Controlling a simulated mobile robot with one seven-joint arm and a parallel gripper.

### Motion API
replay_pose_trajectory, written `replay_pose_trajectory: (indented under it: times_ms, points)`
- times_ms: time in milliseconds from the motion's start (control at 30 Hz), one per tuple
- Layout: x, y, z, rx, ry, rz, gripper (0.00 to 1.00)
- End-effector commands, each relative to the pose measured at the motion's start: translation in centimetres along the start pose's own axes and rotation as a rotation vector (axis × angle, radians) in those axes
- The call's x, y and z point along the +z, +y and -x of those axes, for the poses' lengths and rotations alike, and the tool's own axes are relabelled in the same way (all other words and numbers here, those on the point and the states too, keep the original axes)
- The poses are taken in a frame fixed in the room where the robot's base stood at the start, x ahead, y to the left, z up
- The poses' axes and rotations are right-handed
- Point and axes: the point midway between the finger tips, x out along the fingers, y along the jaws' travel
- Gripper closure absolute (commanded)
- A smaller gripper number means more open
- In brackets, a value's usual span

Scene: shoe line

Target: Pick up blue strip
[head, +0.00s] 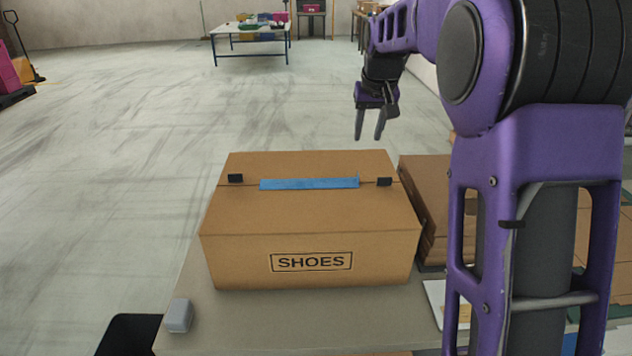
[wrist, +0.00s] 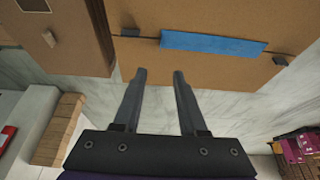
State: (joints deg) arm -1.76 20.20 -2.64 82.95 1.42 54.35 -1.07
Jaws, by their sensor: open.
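A blue strip (head: 309,184) lies flat across the seam on top of a closed cardboard box (head: 312,217) marked SHOES. It sits between two small black tabs (head: 235,178) on the lid. The strip also shows in the wrist view (wrist: 212,45), at upper right, beyond the fingertips. My gripper (head: 370,138) is open and empty, with its fingers pointing down. In the head view it appears above and behind the right rear of the box, apart from the strip. In the wrist view my gripper (wrist: 160,75) has a clear gap between its two fingers.
The box stands on a grey table (head: 270,325). Brown flat cardboard (head: 425,205) is stacked right of the box. A small grey block (head: 179,315) is at the table's front left. A far table (head: 250,30) holds coloured items. The floor behind the box is open.

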Motion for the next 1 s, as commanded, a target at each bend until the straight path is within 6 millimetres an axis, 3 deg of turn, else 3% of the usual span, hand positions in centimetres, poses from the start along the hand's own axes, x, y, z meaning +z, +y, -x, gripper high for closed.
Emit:
replay_pose_trajectory:
  times_ms: [100, 333, 733, 1000]
  points:
    - [0.2, 0.0, -3.1, 0.000, -0.004, 0.000, 0.59]
    - [0.2, -0.1, -7.8, -0.001, -0.003, 0.000, 0.59]
    - [0.3, -0.1, -10.9, -0.001, -0.002, 0.000, 0.59]
    - [0.5, -0.2, -14.7, -0.001, -0.002, 0.001, 0.59]
